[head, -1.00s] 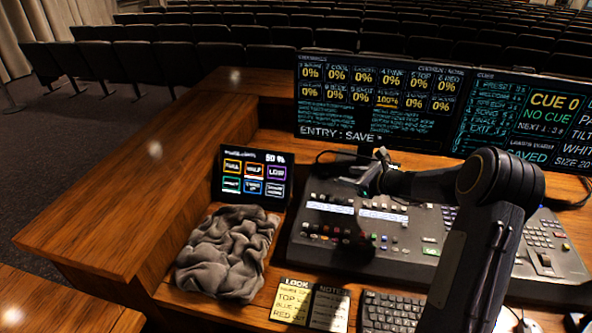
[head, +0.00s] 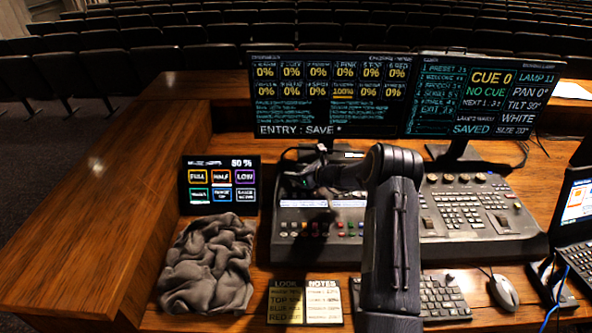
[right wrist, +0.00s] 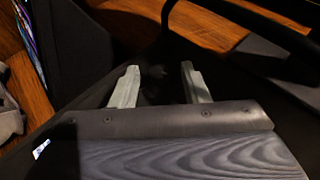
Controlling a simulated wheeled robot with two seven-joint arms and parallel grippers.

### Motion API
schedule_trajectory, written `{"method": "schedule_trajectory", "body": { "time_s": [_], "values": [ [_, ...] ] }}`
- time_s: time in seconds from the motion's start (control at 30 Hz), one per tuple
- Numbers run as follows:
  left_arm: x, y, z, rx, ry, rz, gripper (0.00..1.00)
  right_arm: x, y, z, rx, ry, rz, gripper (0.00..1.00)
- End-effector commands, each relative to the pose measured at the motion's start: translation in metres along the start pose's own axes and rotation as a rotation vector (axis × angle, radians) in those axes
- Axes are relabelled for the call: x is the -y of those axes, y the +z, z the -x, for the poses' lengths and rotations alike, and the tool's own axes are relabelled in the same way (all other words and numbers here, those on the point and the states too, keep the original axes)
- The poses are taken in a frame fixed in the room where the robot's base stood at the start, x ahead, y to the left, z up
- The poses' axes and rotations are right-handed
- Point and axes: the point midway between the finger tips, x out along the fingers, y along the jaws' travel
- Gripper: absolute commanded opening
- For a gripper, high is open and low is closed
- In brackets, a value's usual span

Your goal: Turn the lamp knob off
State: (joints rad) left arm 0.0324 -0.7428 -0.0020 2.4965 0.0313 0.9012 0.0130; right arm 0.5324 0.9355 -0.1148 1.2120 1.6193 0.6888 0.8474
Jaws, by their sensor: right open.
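The lighting desk (head: 470,205) stands below two screens. A thin dark curved stem (head: 283,152), perhaps a gooseneck lamp, rises at its back left. I cannot clearly make out the lamp knob in the head view. My right gripper (head: 292,182) is over the desk's back left corner, dark and partly hidden by my own arm. In the right wrist view its two pale fingers (right wrist: 158,84) are apart, with a small dark shape (right wrist: 155,72) between or beyond them. I cannot tell whether that shape is the knob or whether the fingers touch it. My left gripper is out of view.
A small touch panel (head: 219,186) and a crumpled grey cloth (head: 208,265) lie left of the desk. Note cards (head: 304,301), a keyboard (head: 445,297) and a mouse (head: 503,291) lie in front. A laptop (head: 575,205) stands at the right. The wooden ledge (head: 100,225) at the left is clear.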

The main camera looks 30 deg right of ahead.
Motion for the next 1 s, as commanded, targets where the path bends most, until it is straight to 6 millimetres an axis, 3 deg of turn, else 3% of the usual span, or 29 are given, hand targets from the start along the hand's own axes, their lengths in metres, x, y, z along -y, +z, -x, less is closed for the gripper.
{"method": "schedule_trajectory", "body": {
  "time_s": [0.27, 0.6, 0.77, 1.0],
  "values": [
    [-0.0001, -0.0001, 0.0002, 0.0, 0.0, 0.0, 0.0, -0.0004, -0.0001, -0.0024, 0.0, 0.001, 0.0, 0.41],
    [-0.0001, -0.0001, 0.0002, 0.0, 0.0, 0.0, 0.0, -0.0004, 0.0001, -0.0021, 0.0, 0.001, 0.001, 0.0],
    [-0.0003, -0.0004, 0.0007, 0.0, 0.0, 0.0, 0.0, 0.0009, 0.0011, -0.0023, 0.005, 0.021, 0.012, 0.0],
    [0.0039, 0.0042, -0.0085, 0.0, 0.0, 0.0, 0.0, 0.0057, -0.0013, -0.0054, 0.011, 0.204, 0.093, 0.0]
  ]
}}
